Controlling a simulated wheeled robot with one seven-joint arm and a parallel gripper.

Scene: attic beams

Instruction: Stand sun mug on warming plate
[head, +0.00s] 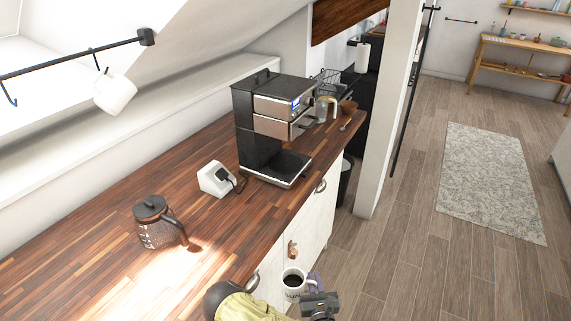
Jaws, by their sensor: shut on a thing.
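The sun mug (292,284) is white with dark lettering that seems to read "SUN" and a dark inside. It is upright at the bottom of the head view, in front of the counter's front edge. My gripper (312,297) is shut on it from the right; the exact finger contact is partly hidden. The warming plate (284,169) appears to be the flat dark base of the black and steel coffee machine (258,135), farther back on the counter. Its visible top is bare. The mug is well apart from it.
A glass carafe (160,228) with a dark lid stands at the left on the wooden counter (110,262). A white socket box (213,179) with a cable sits left of the machine. Another white mug (115,94) hangs from a rail. A white post (387,110) stands right.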

